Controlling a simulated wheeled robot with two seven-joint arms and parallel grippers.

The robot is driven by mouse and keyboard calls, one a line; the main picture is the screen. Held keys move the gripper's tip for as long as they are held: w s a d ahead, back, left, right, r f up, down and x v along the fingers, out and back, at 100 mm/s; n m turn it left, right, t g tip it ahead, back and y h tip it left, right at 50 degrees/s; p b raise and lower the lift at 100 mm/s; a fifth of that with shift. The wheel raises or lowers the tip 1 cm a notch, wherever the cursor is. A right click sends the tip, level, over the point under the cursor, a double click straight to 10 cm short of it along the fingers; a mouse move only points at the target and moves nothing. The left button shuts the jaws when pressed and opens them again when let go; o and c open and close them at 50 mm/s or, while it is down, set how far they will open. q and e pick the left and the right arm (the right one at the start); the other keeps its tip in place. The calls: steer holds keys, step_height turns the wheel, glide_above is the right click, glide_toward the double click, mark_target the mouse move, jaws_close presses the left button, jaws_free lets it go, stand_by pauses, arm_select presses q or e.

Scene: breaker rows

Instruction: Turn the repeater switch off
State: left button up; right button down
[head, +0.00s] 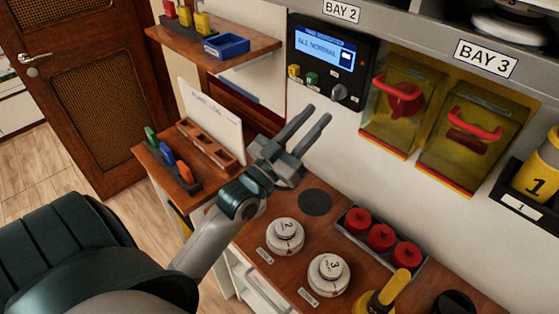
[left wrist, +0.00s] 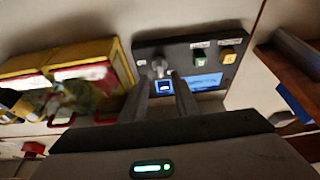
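A dark repeater panel (head: 330,62) with a lit blue screen reading "ALL NORMAL" is on the wall. It has a yellow button (head: 294,71), a green button (head: 312,79) and a grey knob (head: 339,92) along its bottom. A small white-framed square (head: 347,56) is at the screen's right. My left gripper (head: 318,113) is open and empty, its fingers pointing up toward the panel, below the knob. In the left wrist view the panel is upside down, with the knob (left wrist: 158,68) and framed square (left wrist: 164,86) near the fingertips. Contact cannot be told. My right gripper is not in view.
Two yellow covers with red handles (head: 404,97) (head: 470,130) are right of the panel. A shelf (head: 215,50) with a blue tray is at left. Below are white numbered dials (head: 285,236), red knobs (head: 380,237) and a yellow-handled object (head: 395,287) on the counter.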

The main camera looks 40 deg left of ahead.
arm_select(q)
steer(key=b+v, duration=0.4)
steer(key=v, duration=0.7)
steer(key=shift+s, duration=0.25)
steer(key=shift+f, duration=0.15)
